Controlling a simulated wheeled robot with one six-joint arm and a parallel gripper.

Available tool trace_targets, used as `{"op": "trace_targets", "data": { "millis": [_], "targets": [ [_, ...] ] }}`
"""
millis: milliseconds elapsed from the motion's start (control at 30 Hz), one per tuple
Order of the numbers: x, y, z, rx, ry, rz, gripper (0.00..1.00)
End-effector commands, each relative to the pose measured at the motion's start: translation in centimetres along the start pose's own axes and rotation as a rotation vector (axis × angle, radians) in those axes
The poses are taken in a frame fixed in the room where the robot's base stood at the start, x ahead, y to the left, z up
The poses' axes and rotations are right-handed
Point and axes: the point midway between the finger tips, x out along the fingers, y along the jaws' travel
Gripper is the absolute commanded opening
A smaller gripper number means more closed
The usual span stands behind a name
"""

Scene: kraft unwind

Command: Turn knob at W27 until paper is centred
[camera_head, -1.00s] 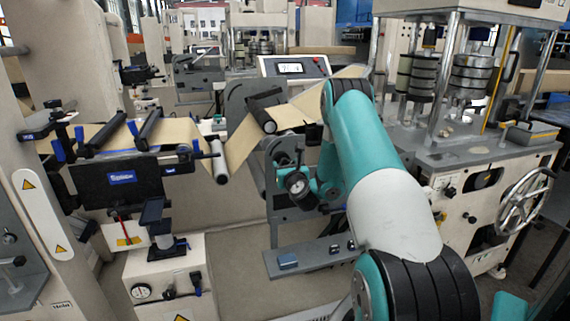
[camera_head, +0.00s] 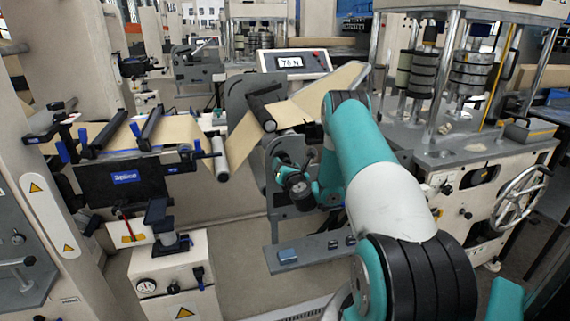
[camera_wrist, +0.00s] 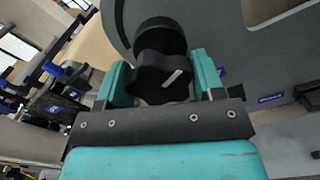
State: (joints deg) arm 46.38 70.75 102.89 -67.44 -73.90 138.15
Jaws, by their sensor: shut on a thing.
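In the wrist view, a black lobed knob (camera_wrist: 163,78) with a white mark on its face sits between the teal fingers of my gripper (camera_wrist: 159,68). The fingers are shut on its two sides. A large grey side plate (camera_wrist: 221,43) stands behind the knob. In the head view, my arm comes down at the front of the unwind, and the grip itself is too small to make out. The kraft paper (camera_head: 248,137) runs from the left rollers, up past a dark roller (camera_head: 262,112), and off to the right. I cannot tell the W27 label.
A tilted display box (camera_head: 294,64) stands behind the paper and seems to read about 70 N. A grey bracket (camera_head: 310,249) with small parts juts out below my gripper. A handwheel (camera_head: 521,198) is on the machine at right. A post with a gauge box (camera_head: 174,278) stands left.

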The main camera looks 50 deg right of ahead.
Motion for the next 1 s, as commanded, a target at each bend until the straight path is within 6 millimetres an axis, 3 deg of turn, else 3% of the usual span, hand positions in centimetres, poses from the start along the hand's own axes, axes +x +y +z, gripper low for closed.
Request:
{"op": "trace_targets", "data": {
  "millis": [500,867,900,1000],
  "targets": [
    [-0.1,0.14,-0.05,0.261,0.007,0.0,0.38],
    [-0.09,0.04,-0.24,0.312,0.006,0.0,0.38],
    [-0.09,0.04,-0.24,0.312,0.006,0.0,0.64],
    [-0.08,0.02,-0.2,0.311,0.005,0.0,0.87]
  ]
}}
